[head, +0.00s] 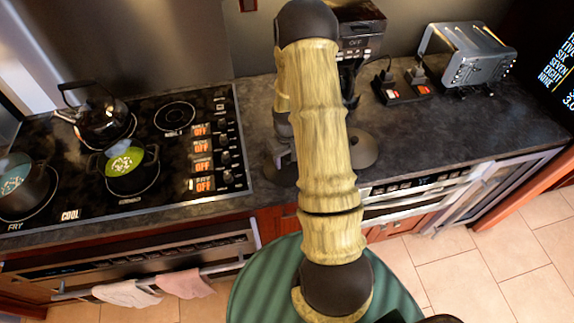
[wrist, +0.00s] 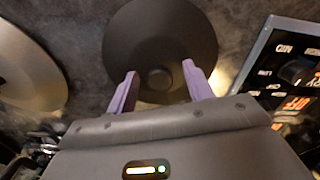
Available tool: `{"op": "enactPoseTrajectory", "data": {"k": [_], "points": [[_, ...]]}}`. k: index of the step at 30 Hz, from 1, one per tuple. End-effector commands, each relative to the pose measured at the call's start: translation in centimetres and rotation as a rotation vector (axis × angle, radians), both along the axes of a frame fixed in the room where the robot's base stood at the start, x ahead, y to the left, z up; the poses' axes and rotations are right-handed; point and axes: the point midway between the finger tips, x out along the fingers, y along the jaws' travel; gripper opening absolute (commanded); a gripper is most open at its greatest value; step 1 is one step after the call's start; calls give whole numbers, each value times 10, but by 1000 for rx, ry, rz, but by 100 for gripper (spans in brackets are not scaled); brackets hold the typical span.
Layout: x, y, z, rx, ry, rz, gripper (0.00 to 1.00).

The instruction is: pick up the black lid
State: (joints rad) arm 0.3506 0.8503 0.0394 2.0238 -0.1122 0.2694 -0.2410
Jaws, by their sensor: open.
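The black lid (wrist: 163,35) is a dark round disc with a round knob (wrist: 159,79) in its middle. It lies on the dark counter, in the upper middle of the wrist view. My gripper (wrist: 160,72) is open, its two purple fingers apart over the lid, one on each side of the knob. Nothing is held between them. I cannot tell how high the fingertips are above the lid.
A lighter grey disc (wrist: 28,72) lies left of the lid, likely the round one right of my arm (head: 364,151). The stove (head: 150,190) with pots and a kettle (head: 100,118) is left. A coffee maker (head: 362,38) and toaster (head: 466,54) stand behind and right.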

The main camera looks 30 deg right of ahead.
Motion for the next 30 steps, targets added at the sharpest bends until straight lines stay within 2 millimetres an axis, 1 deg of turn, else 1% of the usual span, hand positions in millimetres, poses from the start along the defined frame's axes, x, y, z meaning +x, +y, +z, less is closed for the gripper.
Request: {"op": "enactPoseTrajectory", "data": {"k": [5, 6, 8, 12, 14, 23, 26, 30], "points": [[0, 0, 0, 0, 0, 0, 52], [0, 0, 0, 0, 0, 0, 50], [0, 0, 0, 0, 0, 0, 38], [0, 0, 0, 0, 0, 0, 10], [0, 0, 0, 0, 0, 0, 0], [0, 0, 2, 0, -1, 0, 0], [1, 0, 8, -1, -3, 0, 0], [1, 0, 22, -1, -4, 0, 0]]}}
